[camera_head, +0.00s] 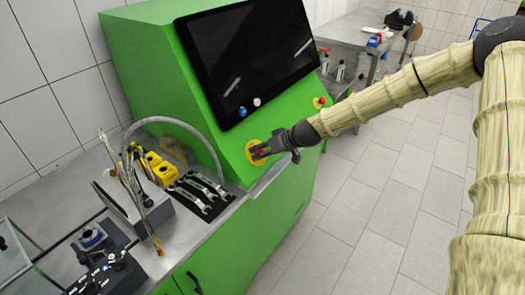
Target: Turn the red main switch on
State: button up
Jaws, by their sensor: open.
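The red main switch (261,152) sits on a round yellow plate (250,146) low on the sloped front of the green testbench cabinet. Only a little of its red part shows between my fingers. My gripper (259,153) is dark grey and open, reaching in from the right with its fingertips at the switch. The fingers seem to lie on either side of the red part, but I cannot tell whether they touch it. The switch's turned position is hidden.
A smaller red knob on yellow (320,102) sits further right on the green cabinet (150,60). The tiled floor at right is clear.

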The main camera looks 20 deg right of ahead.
aim_at(263, 150)
jog(key=shift+p+v, duration=1.15)
jog(key=shift+v, duration=1.3)
jog(key=s+a+f+m+g+h+b, duration=0.1)
jog(key=s+a+f+g+b, duration=0.15)
jog(key=s+f, duration=0.85)
jog(key=s+a+f+m+g+h+b, duration=0.1)
jog(key=s+a+f+g+b, duration=0.15)
jog(key=s+f, duration=0.8)
jog(key=s+d+f+m+g+h+b, duration=0.1)
jog(key=s+f+h, duration=0.1)
jog(key=s+f, duration=0.5)
jog(key=s+d+f+m+g+h+b, duration=0.1)
jog(key=s+f, duration=0.5)
jog(key=s, duration=1.2)
jog(key=shift+s+d+f+m+h+b, duration=0.3)
jog(key=shift+s+d+f+h+b, duration=0.1)
jog(key=shift+d+b, duration=0.45)
